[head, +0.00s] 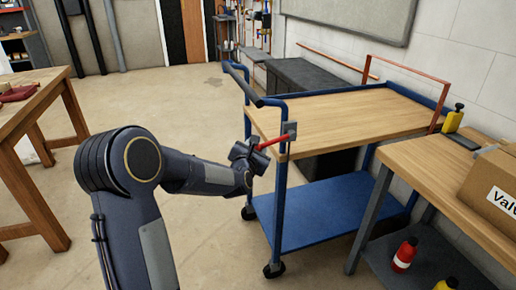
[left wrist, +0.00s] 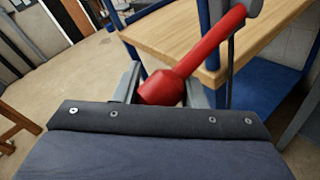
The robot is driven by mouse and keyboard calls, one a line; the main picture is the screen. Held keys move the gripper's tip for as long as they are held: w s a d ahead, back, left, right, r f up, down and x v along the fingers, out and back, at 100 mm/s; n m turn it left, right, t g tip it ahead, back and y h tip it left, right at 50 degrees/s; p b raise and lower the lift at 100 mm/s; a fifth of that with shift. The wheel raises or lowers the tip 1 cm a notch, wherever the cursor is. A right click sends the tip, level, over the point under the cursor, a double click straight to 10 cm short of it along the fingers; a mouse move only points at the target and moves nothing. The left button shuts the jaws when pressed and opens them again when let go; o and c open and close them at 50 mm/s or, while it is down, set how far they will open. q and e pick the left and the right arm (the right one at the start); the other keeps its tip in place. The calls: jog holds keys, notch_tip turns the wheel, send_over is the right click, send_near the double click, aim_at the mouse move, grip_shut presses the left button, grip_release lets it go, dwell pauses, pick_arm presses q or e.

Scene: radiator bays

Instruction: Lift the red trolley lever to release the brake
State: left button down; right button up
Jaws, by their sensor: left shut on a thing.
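The blue trolley (head: 290,226) has a wooden top and a blue lower shelf, and stands right of centre in the head view. Its red lever (head: 272,142) sticks out from a grey bracket (head: 290,131) at the near corner of the top. My left gripper (head: 254,149) is at the lever's free end. In the left wrist view the lever (left wrist: 205,55) runs from the upper right down to its thick red end between the fingers of my left gripper (left wrist: 160,90), which is shut on it. My right gripper is not in view.
A wooden bench (head: 442,160) with a cardboard box (head: 494,185) stands close to the trolley's right. Red and yellow bottles sit under it. Another wooden table (head: 35,105) is at the left. A dark grey chest (head: 308,80) is behind the trolley. The floor between is clear.

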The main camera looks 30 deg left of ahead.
pick_arm(q)
notch_tip(320, 180, up, 6)
jog(key=m+g+p, duration=0.1)
jog(key=m+p, duration=0.1)
jog(key=p, duration=0.4)
jog(key=shift+f+g+p, duration=0.15)
jog(key=shift+g+p, duration=0.15)
jog(key=shift+g, duration=0.1)
jog(key=shift+w+d+r+m+g+y+p, duration=0.15)
jog(key=shift+r+m+g+p, duration=0.3)
jog(key=shift+p, duration=1.15)
jog(key=shift+w+d+r+m+g+y+p, duration=0.1)
jog(key=shift+r+m+g+y+p, duration=0.3)
jog(key=shift+p, duration=1.15)
jog(key=shift+w+d+r+m+g+y+p, duration=0.2)
jog(key=shift+r+m+p, duration=0.4)
jog(key=shift+p, duration=1)
jog(key=shift+a, duration=0.15)
jog(key=c, duration=0.9)
grip_release()
jog(key=shift+f+h, duration=0.1)
jog(key=shift+h, duration=0.15)
jog(key=shift+f, duration=0.1)
jog(key=shift+s, duration=0.1)
jog(key=v, duration=0.7)
jog(key=shift+s+d+b, duration=0.2)
jog(key=shift+d+b, duration=0.1)
